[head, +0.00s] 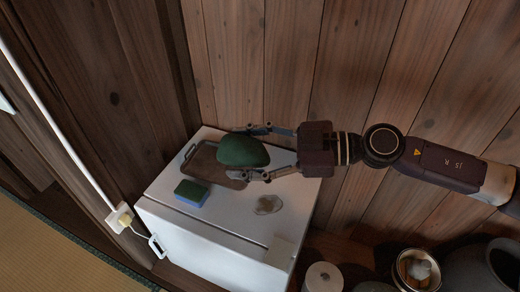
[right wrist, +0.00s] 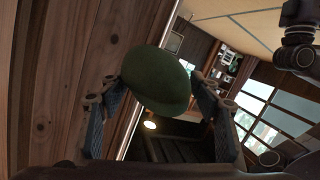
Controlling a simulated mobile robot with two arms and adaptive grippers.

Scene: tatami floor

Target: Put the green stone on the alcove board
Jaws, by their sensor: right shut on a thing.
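The green stone (head: 241,151) is smooth and egg-shaped. My right gripper (head: 258,152) is shut on it, with one finger on either side. In the head view the stone appears over the white cabinet's top (head: 222,219), in front of a brown tray with a dark handle (head: 205,163). The right wrist view also shows the stone (right wrist: 156,80) between the fingertips of my right gripper (right wrist: 155,92). I cannot identify the alcove board for sure in these frames. My left gripper is not in view.
A blue and green sponge (head: 191,193) and a pale, flat object (head: 268,205) lie on the white top. A wooden plank wall (head: 290,65) stands behind. A pale lidded pot (head: 323,277), a bowl with things in it (head: 416,268) and a dark jar (head: 485,268) stand lower right.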

